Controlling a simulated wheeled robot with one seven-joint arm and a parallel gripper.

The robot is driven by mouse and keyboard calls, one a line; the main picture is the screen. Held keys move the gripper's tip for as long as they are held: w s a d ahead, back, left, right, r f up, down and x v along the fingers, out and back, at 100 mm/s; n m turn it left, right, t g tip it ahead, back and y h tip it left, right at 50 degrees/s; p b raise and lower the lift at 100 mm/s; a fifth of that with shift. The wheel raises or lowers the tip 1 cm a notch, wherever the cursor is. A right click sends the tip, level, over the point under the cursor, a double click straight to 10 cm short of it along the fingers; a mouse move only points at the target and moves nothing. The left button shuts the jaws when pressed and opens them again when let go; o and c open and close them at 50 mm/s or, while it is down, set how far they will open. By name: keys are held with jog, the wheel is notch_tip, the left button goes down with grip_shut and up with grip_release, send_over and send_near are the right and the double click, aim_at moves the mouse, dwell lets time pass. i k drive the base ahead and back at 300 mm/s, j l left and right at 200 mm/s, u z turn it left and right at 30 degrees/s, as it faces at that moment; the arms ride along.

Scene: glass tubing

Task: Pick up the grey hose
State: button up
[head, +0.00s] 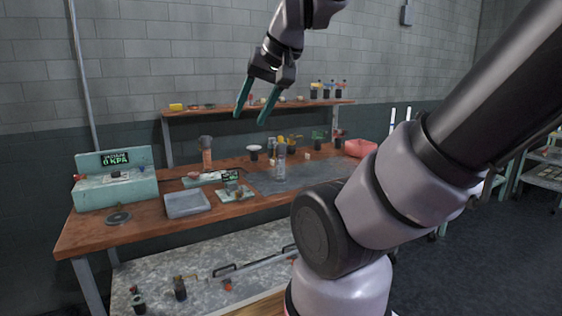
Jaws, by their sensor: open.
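My gripper (250,120) is at the upper middle of the head view, pointing down with its two green fingers apart. It is open and nothing shows between the fingers. It appears in front of the back wall and the raised shelf, above the wooden workbench (85,236). I cannot pick out a grey hose for certain; the small items on the bench are too small to tell. A clear upright glass piece (281,168) stands near the middle of the bench.
A grey tray (187,204), a dark disc (119,217) and a green pressure unit (117,188) occupy the bench's left side. A red item (360,148) lies at its right end. The raised shelf (205,110) holds small bottles. My arm hides the bench's right front.

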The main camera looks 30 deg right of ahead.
aim_at(280, 149)
jog(key=z, duration=0.55)
jog(key=i+j+z, duration=0.55)
jog(key=j+z, duration=0.25)
jog(key=i+j, duration=0.2)
jog(key=j, duration=0.2)
jog(key=i+j+z, duration=0.1)
jog(key=j, duration=0.25)
jog(key=i+j, duration=0.3)
jog(key=j+z, duration=0.05)
jog(key=j, duration=0.05)
